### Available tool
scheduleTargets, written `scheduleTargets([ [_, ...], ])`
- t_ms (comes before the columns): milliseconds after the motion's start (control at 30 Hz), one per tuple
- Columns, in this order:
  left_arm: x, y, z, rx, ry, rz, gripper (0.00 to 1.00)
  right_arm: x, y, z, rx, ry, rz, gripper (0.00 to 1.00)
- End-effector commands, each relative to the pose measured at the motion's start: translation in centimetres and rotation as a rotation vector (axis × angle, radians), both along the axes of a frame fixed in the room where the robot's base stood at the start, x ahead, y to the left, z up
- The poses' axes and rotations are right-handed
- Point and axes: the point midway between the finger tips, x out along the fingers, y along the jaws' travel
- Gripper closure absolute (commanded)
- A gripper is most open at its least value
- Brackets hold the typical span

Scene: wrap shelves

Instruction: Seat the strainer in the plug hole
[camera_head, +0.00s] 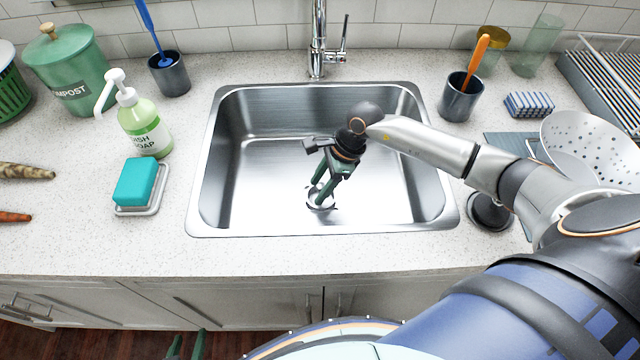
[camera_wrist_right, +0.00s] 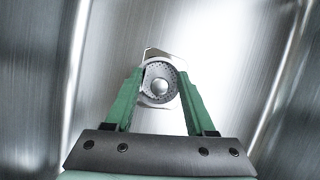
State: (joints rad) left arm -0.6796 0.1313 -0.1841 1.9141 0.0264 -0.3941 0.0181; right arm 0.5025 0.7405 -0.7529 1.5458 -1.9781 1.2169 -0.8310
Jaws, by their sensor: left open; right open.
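The strainer (camera_wrist_right: 152,75), a small grey perforated disc with a pale round knob, lies at the plug hole in the floor of the steel sink (camera_head: 255,180). The pale ring of the plug hole (camera_head: 321,207) shows around it; I cannot tell whether the strainer sits fully flush. My right gripper (camera_head: 319,196) reaches down into the sink with its green fingers open on either side of the strainer; in the right wrist view (camera_wrist_right: 160,78) a gap shows between the fingers and the knob. My left gripper (camera_head: 187,346) is open and empty at the bottom edge, below the counter front.
The faucet (camera_head: 318,45) stands behind the sink. A soap bottle (camera_head: 142,120) and a teal sponge (camera_head: 135,182) on a dish are to the left. A dark round item (camera_head: 489,212), a cup (camera_head: 461,98) and a white colander (camera_head: 590,140) are to the right.

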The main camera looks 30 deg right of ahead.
Motion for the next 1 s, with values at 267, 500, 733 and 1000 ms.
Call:
scheduleTargets([
  [267,0.0,0.0,0.2,0.0,-0.001,0.0,0.5,-0.1,-0.6,1.4,-0.002,-0.003,0.0,0.45],
  [500,0.0,0.0,-0.4,0.0,-0.001,0.0,0.5,-0.6,-2.6,6.1,-0.003,-0.004,-0.001,0.45],
  [733,0.0,0.0,-0.8,0.0,-0.001,0.0,0.5,-1.1,-4.1,9.9,-0.002,-0.002,-0.001,0.45],
  [1000,0.0,0.0,-0.9,0.0,0.0,0.0,0.5,-1.4,-4.6,11.3,0.0,0.0,0.0,0.45],
])
